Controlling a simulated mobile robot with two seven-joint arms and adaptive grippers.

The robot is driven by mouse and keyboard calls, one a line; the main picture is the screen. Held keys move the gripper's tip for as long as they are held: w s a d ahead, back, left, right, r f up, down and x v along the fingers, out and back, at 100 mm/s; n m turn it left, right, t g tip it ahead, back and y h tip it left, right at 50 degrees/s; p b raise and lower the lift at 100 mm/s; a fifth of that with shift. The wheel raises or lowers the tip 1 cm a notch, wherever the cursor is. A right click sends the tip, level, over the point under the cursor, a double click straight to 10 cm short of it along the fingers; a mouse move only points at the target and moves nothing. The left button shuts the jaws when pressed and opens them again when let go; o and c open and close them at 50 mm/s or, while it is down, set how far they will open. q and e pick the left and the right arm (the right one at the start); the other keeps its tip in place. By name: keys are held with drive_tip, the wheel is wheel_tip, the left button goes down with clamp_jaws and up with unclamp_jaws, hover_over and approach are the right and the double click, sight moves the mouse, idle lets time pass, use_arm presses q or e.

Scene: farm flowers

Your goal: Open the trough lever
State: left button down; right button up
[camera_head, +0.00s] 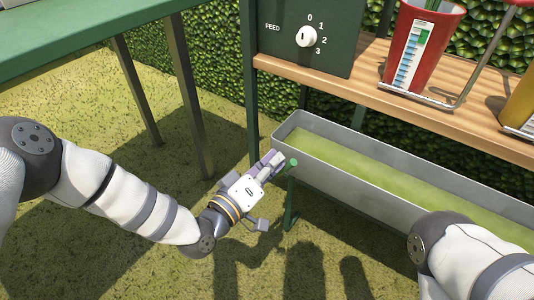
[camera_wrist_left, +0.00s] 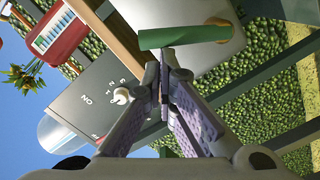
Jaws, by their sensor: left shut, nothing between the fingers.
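The grey trough (camera_head: 330,181) runs from the middle to the right of the head view, with greenish-yellow contents. A green lever (camera_head: 293,163) shows at its near left end. In the left wrist view the lever is a green bar (camera_wrist_left: 185,36) across the grey trough end (camera_wrist_left: 195,70). My left gripper (camera_head: 275,160) is shut and empty, its fingertips close beside the lever. In the wrist view the fingertips (camera_wrist_left: 164,72) lie just below the bar; I cannot tell whether they touch it. My right arm shows at lower right, its gripper out of view.
A dark green feed panel (camera_head: 334,62) with a white dial (camera_head: 306,36) stands behind the trough. A wooden shelf (camera_head: 440,118) holds a red pot (camera_head: 418,55). A green table (camera_head: 75,38) is at upper left. Grass is clear in front.

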sight(291, 166)
use_arm(q)
drive_tip(key=m, duration=0.1)
drive_tip(key=s+d+m+p, duration=0.1)
drive_tip(key=shift+d+m, duration=0.25)
drive_tip(key=shift+m, duration=0.15)
drive_tip(key=m, duration=0.1)
drive_tip(key=d+m+p, duration=0.1)
drive_tip(key=shift+s+f+m, duration=0.3)
drive_tip(key=shift+s+f, duration=0.1)
drive_tip(key=m, duration=0.1)
drive_tip(key=s+d+f+m+p, duration=0.1)
drive_tip(key=m, duration=0.1)
drive_tip(key=shift+d+f+m+y, duration=0.2)
drive_tip(key=shift+f+m+y, duration=0.1)
drive_tip(key=shift+s+d+f, duration=0.1)
drive_tip(key=shift+d+f, duration=0.05)
drive_tip(key=shift+f, duration=0.2)
use_arm(e)
drive_tip(key=r, duration=0.1)
drive_tip(key=d+r, duration=0.1)
drive_tip(key=shift+w+r+t, duration=0.25)
drive_tip(key=shift+r+t, duration=0.05)
drive_tip(key=shift+r, duration=0.05)
use_arm(q)
drive_tip(key=shift+f, duration=0.1)
